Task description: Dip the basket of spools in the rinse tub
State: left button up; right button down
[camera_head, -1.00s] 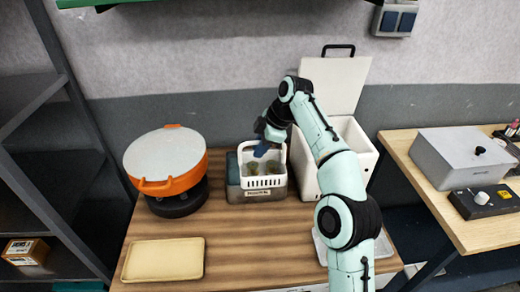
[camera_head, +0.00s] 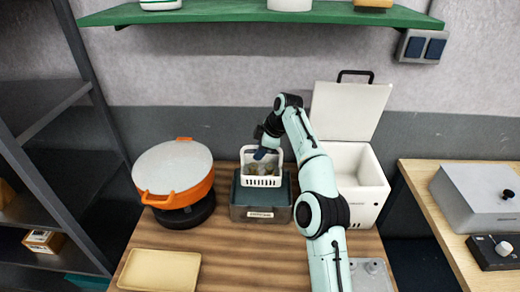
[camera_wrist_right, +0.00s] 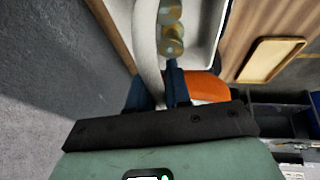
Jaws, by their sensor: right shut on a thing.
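The white basket (camera_head: 263,181) holds several yellowish spools (camera_head: 259,168). It hangs upright with its lower part over the opening of the dark grey rinse tub (camera_head: 261,213), and the tub's front wall shows below it. My right gripper (camera_head: 264,153) is shut on the basket's handle at the top. In the right wrist view the dark blue fingers (camera_wrist_right: 162,88) close around the white handle (camera_wrist_right: 147,45), with spools (camera_wrist_right: 171,30) in the basket beyond. The water level in the tub is hidden. My left gripper is in neither view.
An orange pot with a pale lid (camera_head: 176,178) stands left of the tub. An open white box (camera_head: 363,190) stands close on the right, its lid raised. A tan tray (camera_head: 158,271) lies front left. Bare wooden table (camera_head: 235,255) is free in front of the tub.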

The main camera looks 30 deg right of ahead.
aim_at(260, 174)
jog(key=shift+f, duration=1.75)
jog(key=shift+s+f+b, duration=0.1)
jog(key=shift+f+b, duration=0.35)
jog(key=shift+f, duration=1.25)
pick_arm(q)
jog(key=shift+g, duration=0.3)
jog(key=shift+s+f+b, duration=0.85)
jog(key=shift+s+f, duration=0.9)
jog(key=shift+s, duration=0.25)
pick_arm(e)
notch_tip(260, 174, down, 8)
jog(key=shift+r, duration=0.15)
jog(key=shift+r+p, duration=1.4)
jog(key=shift+r, duration=2.45)
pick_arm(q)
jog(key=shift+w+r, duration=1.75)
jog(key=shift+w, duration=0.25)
pick_arm(e)
jog(key=shift+r, duration=2.4)
jog(key=shift+r, duration=0.1)
